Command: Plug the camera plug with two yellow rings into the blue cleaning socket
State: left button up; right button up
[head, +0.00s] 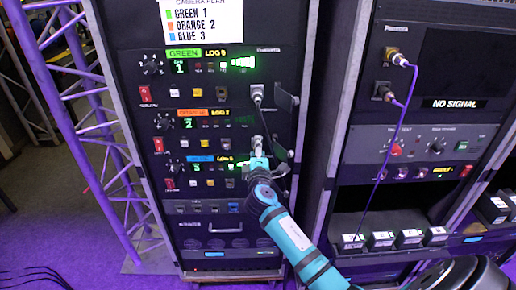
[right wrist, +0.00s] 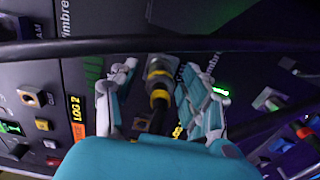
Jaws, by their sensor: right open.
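The camera plug (right wrist: 158,78), a metal connector with yellow banding and a dark cable, sits in the orange camera unit in the right wrist view. It also shows in the head view (head: 258,143), where its rings are too small to count. My right gripper (right wrist: 159,86) is open, with one finger on each side of the plug; I cannot tell whether they touch it. In the head view my right gripper (head: 259,160) is just below the plug. A small blue socket (head: 233,207) shows in the bottom row of sockets. My left gripper is not in view.
A thick dark cable (right wrist: 130,47) crosses the right wrist view near the camera. Another plug (head: 257,93) with a hanging cable is in the green unit above. A second rack (head: 420,140) with a purple cable stands to the right. A purple truss (head: 90,120) stands left.

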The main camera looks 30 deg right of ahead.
jog(key=shift+c, duration=0.2)
grip_shut()
jog(key=shift+s+a, duration=0.1)
jog(key=shift+p+v, duration=0.5)
jog(key=shift+v, duration=1.7)
